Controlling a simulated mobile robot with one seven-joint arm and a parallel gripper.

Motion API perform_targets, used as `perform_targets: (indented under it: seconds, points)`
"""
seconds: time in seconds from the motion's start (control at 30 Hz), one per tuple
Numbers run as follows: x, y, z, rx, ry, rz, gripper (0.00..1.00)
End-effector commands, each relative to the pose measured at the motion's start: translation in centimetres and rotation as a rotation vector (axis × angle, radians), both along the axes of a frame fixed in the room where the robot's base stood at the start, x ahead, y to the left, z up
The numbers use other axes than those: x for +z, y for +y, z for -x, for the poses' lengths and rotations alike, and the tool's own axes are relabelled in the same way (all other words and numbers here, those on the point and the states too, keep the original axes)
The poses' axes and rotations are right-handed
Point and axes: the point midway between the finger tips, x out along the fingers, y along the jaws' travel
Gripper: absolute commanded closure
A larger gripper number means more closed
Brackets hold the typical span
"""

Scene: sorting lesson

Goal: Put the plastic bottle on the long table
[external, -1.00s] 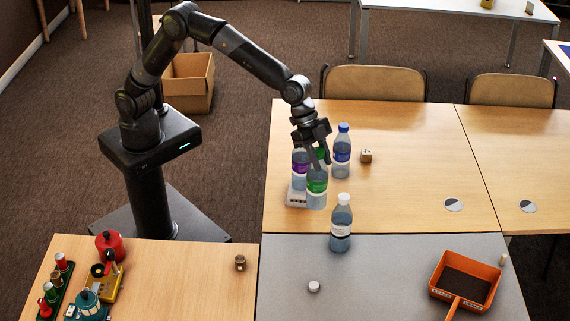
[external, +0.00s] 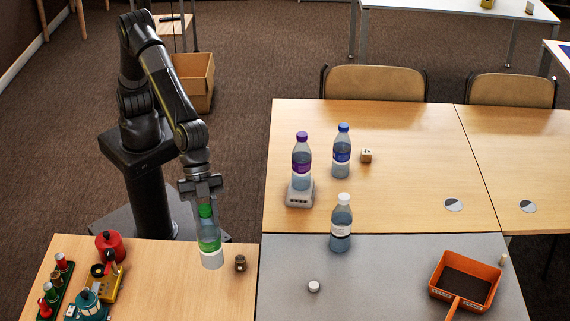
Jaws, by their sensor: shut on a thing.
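My gripper (external: 203,190) is shut on the top of a plastic bottle with a green cap and green label (external: 209,240). The bottle hangs upright, or nearly so, over the light wood table at the front left (external: 190,288); I cannot tell whether its base touches the wood. Other plastic bottles stand on the right: a purple-capped one (external: 301,165) on a small grey block (external: 299,196), a blue-capped one (external: 342,155) on the wood table (external: 410,160), and a white-capped one (external: 341,225) near the edge of the grey table (external: 385,280). Which table is the long table is unclear.
A small brown jar (external: 240,263) stands just right of the held bottle. A red pot (external: 110,244), a yellow device (external: 106,285) and a teal item (external: 89,303) crowd the left. An orange dustpan (external: 487,270) and a white cap (external: 313,286) lie on the grey table.

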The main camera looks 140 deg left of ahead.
Motion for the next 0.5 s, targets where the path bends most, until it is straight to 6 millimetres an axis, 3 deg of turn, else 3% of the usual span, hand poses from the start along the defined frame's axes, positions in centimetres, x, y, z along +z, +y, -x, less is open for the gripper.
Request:
perform_targets:
  seconds: [0.03,0.1,0.3,0.5]
  points:
    - [0.0,-2.5,1.0,-0.034,0.001,0.000,1.00]
    - [0.0,-5.5,2.3,-0.072,0.000,0.001,1.00]
    - [0.1,-13.0,6.4,-0.171,-0.001,0.006,1.00]
    - [0.1,-17.6,9.7,-0.237,0.000,0.008,1.00]
